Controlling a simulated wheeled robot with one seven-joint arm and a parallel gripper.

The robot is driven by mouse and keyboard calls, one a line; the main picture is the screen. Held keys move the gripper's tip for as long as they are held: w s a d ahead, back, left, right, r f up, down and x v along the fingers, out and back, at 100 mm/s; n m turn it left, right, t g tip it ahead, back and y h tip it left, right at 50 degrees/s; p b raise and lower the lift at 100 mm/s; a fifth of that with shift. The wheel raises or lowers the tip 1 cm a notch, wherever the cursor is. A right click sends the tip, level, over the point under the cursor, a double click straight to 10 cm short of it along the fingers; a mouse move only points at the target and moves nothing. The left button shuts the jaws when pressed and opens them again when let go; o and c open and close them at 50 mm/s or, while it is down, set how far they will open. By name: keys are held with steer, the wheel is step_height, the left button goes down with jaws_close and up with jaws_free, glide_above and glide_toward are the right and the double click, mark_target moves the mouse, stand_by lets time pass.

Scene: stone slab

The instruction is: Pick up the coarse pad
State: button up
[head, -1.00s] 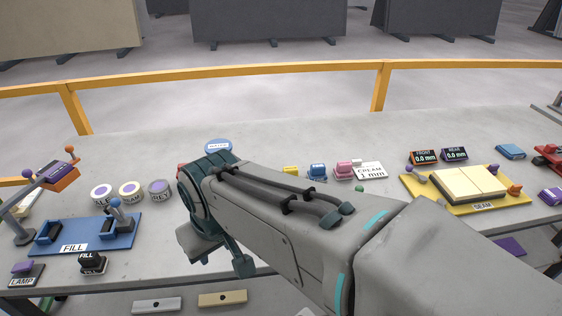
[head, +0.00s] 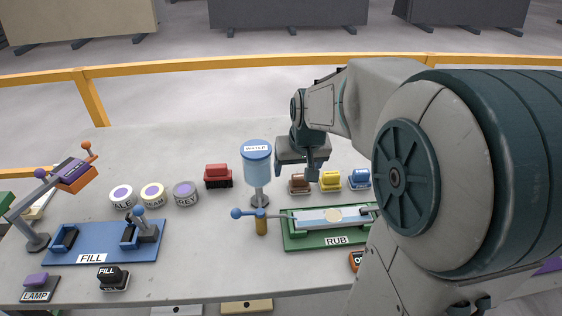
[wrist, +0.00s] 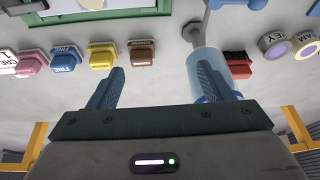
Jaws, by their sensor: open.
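Small pads stand in a row on the slab behind the green RUB station: a brown pad (head: 299,184), a yellow pad (head: 331,181) and a blue pad (head: 358,179). I cannot read the word coarse on any; the brown pad's label is too small to read. In the wrist view the brown pad (wrist: 143,50) lies ahead of the gap between my fingers, with the yellow pad (wrist: 102,55) to its left. My gripper (head: 297,168) is open and empty, above and behind the brown pad. Its two fingers also show in the wrist view (wrist: 160,88).
A blue water tank (head: 257,168) stands just left of the brown pad, close to one finger in the wrist view. A red brush-like block (head: 218,175) is left of it. The RUB station (head: 300,238) lies in front. A yellow rail (head: 220,69) runs behind.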

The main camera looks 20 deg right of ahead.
glide_toward(300, 176)
step_height(300, 176, up, 3)
steer(key=s+a, duration=0.2)
steer(key=shift+m+h, duration=0.4)
steer(key=x, duration=0.8)
steer(key=shift+w+d+f, duration=0.15)
steer(key=shift+d+f, duration=0.05)
steer(key=shift+f, duration=0.15)
steer(key=shift+w+d+p+x, duration=0.15)
steer(key=shift+d+p+x, duration=0.05)
steer(key=shift+x, duration=0.95)
steer(key=shift+w+d+p+x, duration=0.15)
steer(key=shift+d+p+x, duration=0.05)
steer(key=shift+x, duration=0.9)
steer(key=shift+w+f, duration=0.15)
steer(key=shift+f, duration=0.05)
steer(key=c, duration=1.1)
